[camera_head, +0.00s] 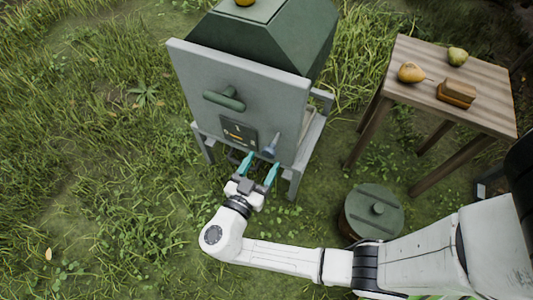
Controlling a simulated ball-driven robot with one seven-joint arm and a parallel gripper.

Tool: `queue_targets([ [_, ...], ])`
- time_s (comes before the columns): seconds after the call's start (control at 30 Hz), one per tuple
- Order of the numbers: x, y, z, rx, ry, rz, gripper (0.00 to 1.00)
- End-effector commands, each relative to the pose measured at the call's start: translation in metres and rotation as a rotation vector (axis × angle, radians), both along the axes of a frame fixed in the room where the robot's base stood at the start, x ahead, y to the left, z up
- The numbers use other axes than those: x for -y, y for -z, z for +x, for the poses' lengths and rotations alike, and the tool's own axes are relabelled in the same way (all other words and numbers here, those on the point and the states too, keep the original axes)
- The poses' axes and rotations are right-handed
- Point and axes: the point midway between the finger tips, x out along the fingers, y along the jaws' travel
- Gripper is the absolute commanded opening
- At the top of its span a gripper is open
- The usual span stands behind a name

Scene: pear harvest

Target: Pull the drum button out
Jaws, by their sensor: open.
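A small blue-grey knob on a stem (270,148), which looks like the drum button, sticks out low on the front of a grey-green machine (245,85). My gripper (263,160) is open and empty, with its two teal fingers pointing up at the machine's front. The knob lies just beyond the gap between the fingertips. I cannot tell whether either finger touches it. Left of the knob is a dark panel (238,133) with small markings. A green handle (225,99) is higher on the same front.
A wooden table (420,60) at the right holds two pear-like fruits (411,73) (457,56) and a brown block (456,93). A round green lidded container (373,211) stands on the ground near my arm. Grass at the left is open.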

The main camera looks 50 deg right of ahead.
Motion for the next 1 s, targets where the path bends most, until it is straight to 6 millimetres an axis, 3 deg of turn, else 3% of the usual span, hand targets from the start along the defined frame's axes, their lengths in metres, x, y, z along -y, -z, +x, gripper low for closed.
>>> queue_targets([
  [0.2,-0.041,-0.001,-0.007,0.0,-0.004,0.0,0.66],
  [0.4,-0.061,0.0,-0.012,0.0,-0.002,0.0,0.66],
  [1.0,-0.065,0.0,-0.013,0.0,-0.001,-0.001,0.66],
])
